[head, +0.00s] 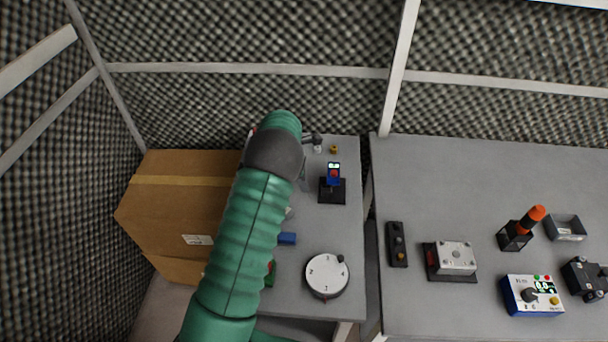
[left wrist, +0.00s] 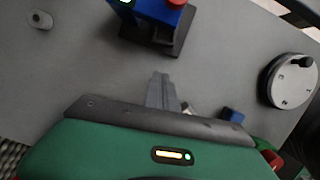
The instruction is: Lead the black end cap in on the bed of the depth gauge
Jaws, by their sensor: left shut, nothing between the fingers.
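The depth gauge (head: 333,174) is a blue upright body with a small lit display on a black base, near the right edge of the left table. It also shows at the top of the left wrist view (left wrist: 150,25), partly cut off, with a red part on top. My left gripper (left wrist: 163,80) has its grey fingers together and empty, pointing towards the gauge's base but apart from it. In the head view my arm mostly hides this gripper (head: 302,172). I cannot make out the black end cap for certain in either view. My right gripper is not in view.
A cardboard box (head: 175,205) is on the left. A second table (head: 425,170) across a narrow gap carries several devices. Foam walls enclose the back.

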